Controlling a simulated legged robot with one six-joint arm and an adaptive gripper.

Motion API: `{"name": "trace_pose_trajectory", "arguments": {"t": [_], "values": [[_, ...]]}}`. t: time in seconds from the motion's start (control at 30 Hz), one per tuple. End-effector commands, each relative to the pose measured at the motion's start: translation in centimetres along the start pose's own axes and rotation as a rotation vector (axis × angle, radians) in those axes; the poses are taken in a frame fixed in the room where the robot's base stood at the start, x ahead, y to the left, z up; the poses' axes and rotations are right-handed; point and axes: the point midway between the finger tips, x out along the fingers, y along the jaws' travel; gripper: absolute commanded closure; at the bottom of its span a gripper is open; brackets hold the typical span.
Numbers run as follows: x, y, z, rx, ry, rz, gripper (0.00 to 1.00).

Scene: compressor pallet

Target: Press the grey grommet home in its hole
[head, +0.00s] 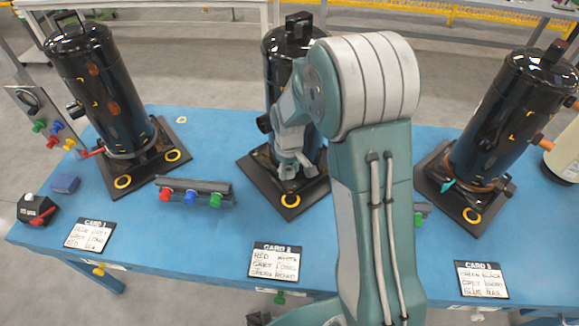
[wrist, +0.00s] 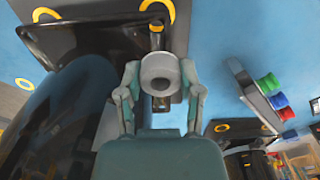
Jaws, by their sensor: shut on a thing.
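The wrist view shows that plate (wrist: 100,40) behind the grommet. The grommet's far end and any hole beneath it are hidden, so I cannot tell whether it touches the plate or sits in a hole.
A rack (head: 196,187) with red, blue and green plugs lies left of the middle plate. Other black compressors stand at left (head: 100,85) and right (head: 515,120). Cards, including the middle card (head: 274,262), lie along the front of the blue table (head: 150,260), which has bare room there.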

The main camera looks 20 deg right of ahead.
Motion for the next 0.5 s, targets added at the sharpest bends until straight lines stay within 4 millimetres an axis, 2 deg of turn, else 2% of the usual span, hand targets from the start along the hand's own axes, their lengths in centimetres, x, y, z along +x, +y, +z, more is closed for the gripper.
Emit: {"name": "trace_pose_trajectory", "arguments": {"t": [0.17,0.5], "values": [[0.4,0.2,0.2,0.002,0.0,0.001,0.81],[3.2,0.0,0.1,0.001,-0.002,0.002,0.81]]}}
